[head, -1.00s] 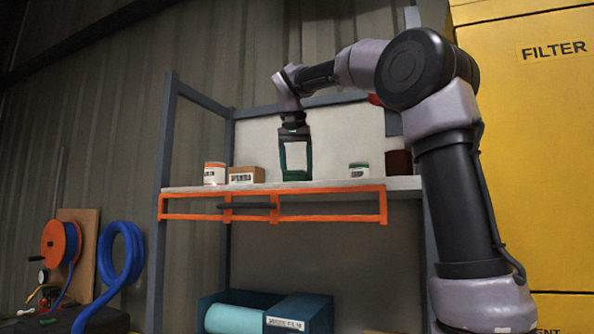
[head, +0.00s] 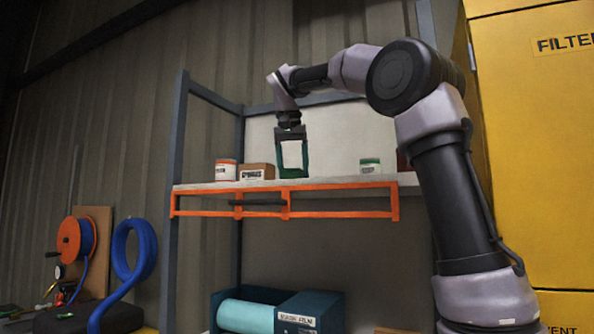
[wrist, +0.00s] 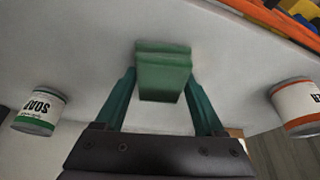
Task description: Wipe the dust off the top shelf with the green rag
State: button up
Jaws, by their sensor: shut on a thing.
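The green rag (wrist: 163,72) is a folded pad held between the green fingers of my gripper (wrist: 163,95) in the wrist view. In the head view my gripper (head: 292,172) points down at the top shelf (head: 335,184), with its tips at the shelf surface, just right of a cardboard box. The rag appears to touch the pale shelf top. The rag is hard to tell from the fingers in the head view. I cannot make out dust on the shelf in either view.
An orange-banded can (head: 226,170) and the cardboard box (head: 257,172) stand left of my gripper. A green-banded can (head: 370,167) stands to the right, with clear shelf between. An orange rail frame (head: 345,214) runs along the shelf front. A yellow cabinet (head: 535,150) stands right.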

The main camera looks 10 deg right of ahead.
jog(key=shift+w+a+f, duration=0.1)
jog(key=shift+w+a, duration=0.45)
jog(key=shift+a, duration=0.2)
jog(key=shift+w+a+f, duration=0.1)
jog(key=shift+w+a, duration=0.45)
jog(key=shift+a, duration=0.2)
jog(key=shift+w+a+r, duration=0.1)
jog(key=shift+w+a, duration=0.5)
jog(key=shift+a, duration=0.2)
jog(key=shift+w+a, duration=0.55)
jog(key=shift+a, duration=0.2)
jog(key=shift+s+d, duration=0.1)
